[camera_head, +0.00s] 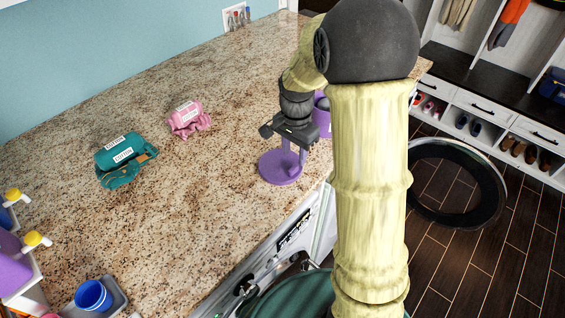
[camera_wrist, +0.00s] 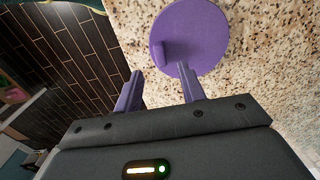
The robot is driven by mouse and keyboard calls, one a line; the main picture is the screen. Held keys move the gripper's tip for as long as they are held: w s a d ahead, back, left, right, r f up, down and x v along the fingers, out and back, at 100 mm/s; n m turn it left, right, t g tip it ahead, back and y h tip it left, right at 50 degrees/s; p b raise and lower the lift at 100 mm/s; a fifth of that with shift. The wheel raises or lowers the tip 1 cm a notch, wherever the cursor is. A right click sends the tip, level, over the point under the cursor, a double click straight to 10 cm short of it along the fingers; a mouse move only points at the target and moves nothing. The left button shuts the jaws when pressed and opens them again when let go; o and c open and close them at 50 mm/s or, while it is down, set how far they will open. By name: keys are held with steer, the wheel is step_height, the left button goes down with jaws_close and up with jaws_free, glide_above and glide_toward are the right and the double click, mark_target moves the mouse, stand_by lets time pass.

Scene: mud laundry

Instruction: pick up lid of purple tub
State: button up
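The purple lid (camera_head: 274,170) is a flat round disc lying on the granite counter, near its front edge. In the wrist view the lid (camera_wrist: 200,35) shows a raised grip (camera_wrist: 158,53) on its face. My gripper (camera_head: 291,157) is over the lid, pointing down. In the wrist view my gripper (camera_wrist: 160,70) is open, with its two purple fingers apart and nothing held between them. The raised grip appears just beyond the fingertips, roughly in line with the gap. The purple tub (camera_head: 323,118) stands behind my gripper, partly hidden by my arm.
Teal (camera_head: 121,155) and pink (camera_head: 187,117) cotton-labelled bundles lie on the counter (camera_head: 190,210) to the left. A washer (camera_head: 285,245) sits below the counter edge.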

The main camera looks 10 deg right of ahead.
mark_target(295, 166)
steer(key=shift+f, duration=0.1)
steer(key=shift+w+d+f+p, duration=0.1)
steer(key=shift+f+p, duration=0.6)
steer(key=shift+f, duration=0.6)
steer(key=shift+w+d+f+p, duration=0.1)
steer(key=shift+f+p, duration=0.55)
steer(key=shift+f, duration=0.65)
jaws_close()
